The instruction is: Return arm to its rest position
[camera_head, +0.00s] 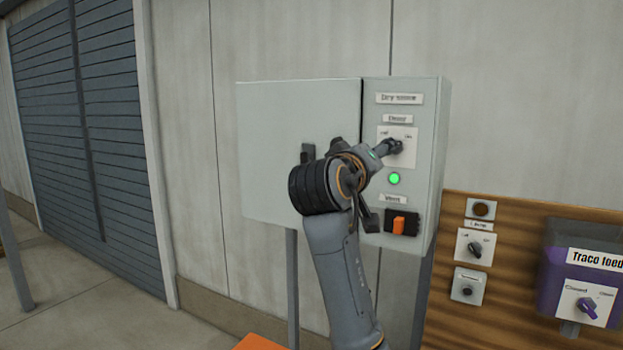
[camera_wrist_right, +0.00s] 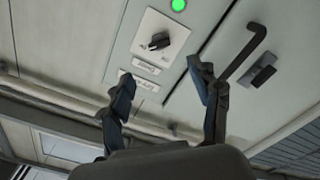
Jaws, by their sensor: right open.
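My right arm reaches up from the bottom of the head view to a grey wall cabinet (camera_head: 300,115). My right gripper (camera_head: 385,149) is in front of the cabinet's upper rotary switch and partly covers it. In the wrist view the right gripper (camera_wrist_right: 163,85) is open, with its two fingers spread and nothing between them. The black switch knob (camera_wrist_right: 160,41) on its white plate (camera_wrist_right: 172,30) shows beyond the fingertips, apart from them. My left gripper is not in view.
A green lamp (camera_head: 394,178) is lit below the switch. An orange switch (camera_head: 399,225) sits lower on the cabinet. To the right, a wooden board (camera_head: 515,210) carries small controls and a purple box (camera_head: 550,275). A black door handle (camera_wrist_right: 262,75) is near the right finger.

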